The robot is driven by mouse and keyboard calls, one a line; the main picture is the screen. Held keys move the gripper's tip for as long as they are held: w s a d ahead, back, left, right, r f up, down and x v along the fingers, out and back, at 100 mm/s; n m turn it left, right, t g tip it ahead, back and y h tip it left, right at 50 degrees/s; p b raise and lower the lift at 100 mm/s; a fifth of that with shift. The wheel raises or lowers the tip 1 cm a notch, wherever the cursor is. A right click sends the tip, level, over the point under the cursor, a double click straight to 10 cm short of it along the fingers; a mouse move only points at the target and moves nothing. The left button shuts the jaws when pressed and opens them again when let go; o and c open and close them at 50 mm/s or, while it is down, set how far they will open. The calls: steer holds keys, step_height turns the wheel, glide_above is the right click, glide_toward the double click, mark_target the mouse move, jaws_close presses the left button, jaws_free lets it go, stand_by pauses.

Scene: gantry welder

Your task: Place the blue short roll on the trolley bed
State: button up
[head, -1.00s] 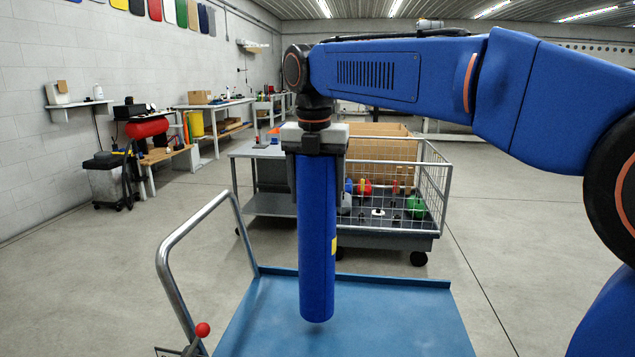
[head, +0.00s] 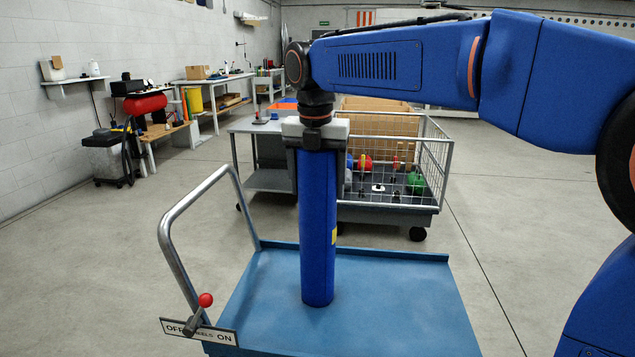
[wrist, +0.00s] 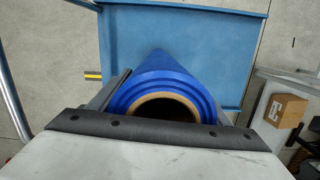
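My gripper (head: 317,160) is shut on the roll's upper end. In the wrist view the roll (wrist: 165,85) shows its brown hollow core between the fingers of my gripper (wrist: 165,100). The trolley bed (head: 400,300) is a blue flat surface with a low rim, also seen in the wrist view (wrist: 190,40). The roll's lower end is over the middle of the bed, at or very near its surface; I cannot tell whether it touches.
A grey push handle (head: 190,215) rises at the trolley's left. A red-knobbed lever (head: 205,300) with an OFF/ON sign (head: 225,336) is at its near left. A wire cage cart (head: 400,205) with coloured items stands behind. The bed around the roll is clear.

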steer(key=shift+o, duration=1.1)
step_height(320, 180, up, 12)
steer(key=s, duration=0.1)
steer(key=shift+s+a, duration=0.15)
steer(key=shift+s, duration=0.05)
steer(key=shift+r, duration=0.1)
